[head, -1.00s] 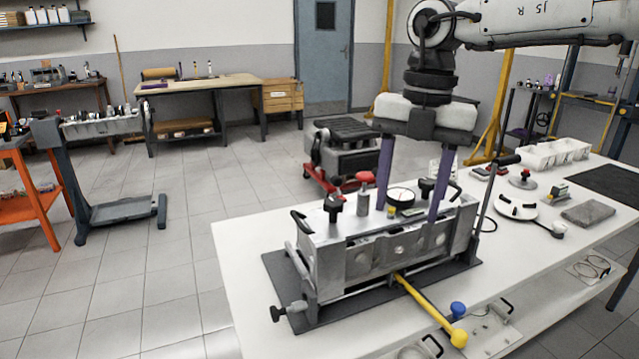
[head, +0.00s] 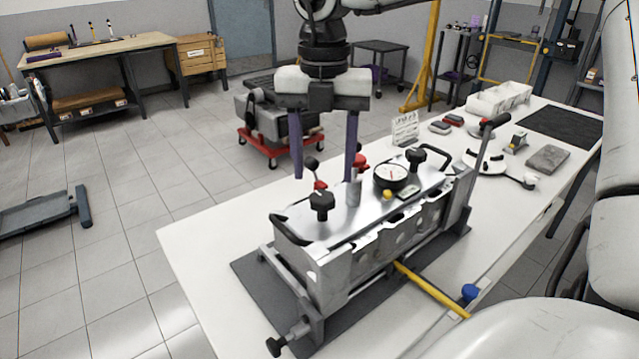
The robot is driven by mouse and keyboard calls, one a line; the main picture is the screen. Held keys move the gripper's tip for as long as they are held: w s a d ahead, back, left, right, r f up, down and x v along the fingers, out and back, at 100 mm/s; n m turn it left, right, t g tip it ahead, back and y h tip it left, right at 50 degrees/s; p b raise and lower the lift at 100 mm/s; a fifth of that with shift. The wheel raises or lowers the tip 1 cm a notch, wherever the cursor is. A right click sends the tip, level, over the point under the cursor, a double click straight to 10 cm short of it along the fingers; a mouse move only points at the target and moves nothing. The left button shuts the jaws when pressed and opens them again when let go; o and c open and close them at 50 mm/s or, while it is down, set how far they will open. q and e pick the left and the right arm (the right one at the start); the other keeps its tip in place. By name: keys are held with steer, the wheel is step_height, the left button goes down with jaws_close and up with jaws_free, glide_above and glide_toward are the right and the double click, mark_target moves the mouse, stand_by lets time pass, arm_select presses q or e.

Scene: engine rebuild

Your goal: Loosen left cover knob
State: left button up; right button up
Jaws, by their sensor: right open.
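The engine block with a silver cover (head: 350,222) sits in a grey fixture on the white table. The left cover knob (head: 321,203) is black and lobed and stands upright at the cover's left end. A similar black knob (head: 416,158) stands at the right end. My right gripper (head: 324,176) points down with its two purple fingers open and apart. Its fingertips appear above and behind the left knob in the picture, with nothing between them touching the knob that I can see. A grey cylinder (head: 353,192) partly hides the tip of its right finger. My left gripper is not in view.
A black-rimmed dial gauge (head: 391,176) and red-topped parts stand on or behind the cover. A yellow-handled bar (head: 432,290) and blue knob (head: 470,292) are at the front. White bins (head: 499,98) and a grey pad (head: 547,158) lie farther right. The table's left end is clear.

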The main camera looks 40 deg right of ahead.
mark_target(322, 196)
step_height(322, 196, down, 5)
steer(key=shift+f, duration=0.1)
steer(key=shift+w, duration=0.1)
steer(key=c, duration=1.1)
